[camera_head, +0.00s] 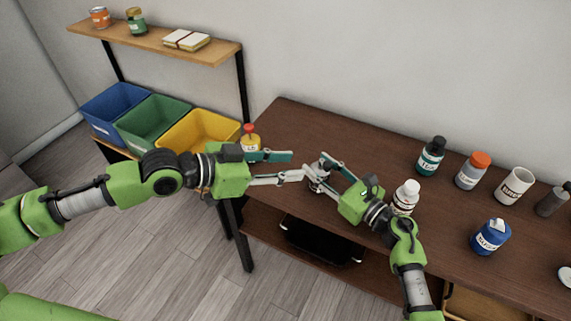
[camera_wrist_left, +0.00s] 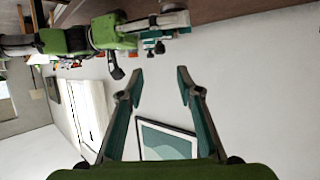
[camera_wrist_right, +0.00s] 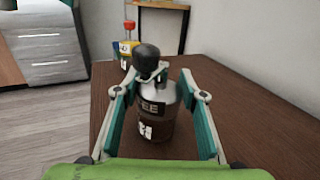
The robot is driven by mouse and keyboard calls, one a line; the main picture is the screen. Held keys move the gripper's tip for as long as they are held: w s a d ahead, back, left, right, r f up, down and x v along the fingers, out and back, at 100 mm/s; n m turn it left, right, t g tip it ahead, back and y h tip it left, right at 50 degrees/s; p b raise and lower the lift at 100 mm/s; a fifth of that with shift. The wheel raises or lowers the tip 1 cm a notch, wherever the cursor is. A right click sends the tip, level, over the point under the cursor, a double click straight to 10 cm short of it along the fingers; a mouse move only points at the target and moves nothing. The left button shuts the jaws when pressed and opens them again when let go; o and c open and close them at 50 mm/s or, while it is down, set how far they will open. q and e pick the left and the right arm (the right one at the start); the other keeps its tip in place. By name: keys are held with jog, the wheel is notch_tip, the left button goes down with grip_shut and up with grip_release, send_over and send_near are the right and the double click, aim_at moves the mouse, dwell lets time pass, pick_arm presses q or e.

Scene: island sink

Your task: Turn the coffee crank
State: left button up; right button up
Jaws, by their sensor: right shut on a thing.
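The coffee grinder, a metal-topped dark jar with a label ending in "EE" (camera_wrist_right: 155,112), stands on the brown table in the right wrist view. In the head view the grinder (camera_head: 320,175) is partly hidden by the fingers of my right gripper (camera_head: 321,178). My left gripper (camera_head: 297,166) is open, its fingertips just left of the grinder; nothing lies between its fingers (camera_wrist_left: 158,75) in the left wrist view.
A white bottle (camera_head: 405,197) stands close to my right gripper. Several bottles and a mug (camera_head: 515,186) stand farther right. A yellow bottle with a red top (camera_head: 250,138) stands near the table's left end. Blue, green and yellow bins (camera_head: 200,133) are at left. The table's back middle is clear.

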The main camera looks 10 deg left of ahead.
dwell(0.3)
pick_arm(q)
jog(key=m+t+y, duration=0.3)
jog(key=m+t, duration=0.5)
jog(key=m, duration=2.3)
send_near(325, 167)
jog(key=x, duration=1.1)
jog(key=shift+w, duration=0.15)
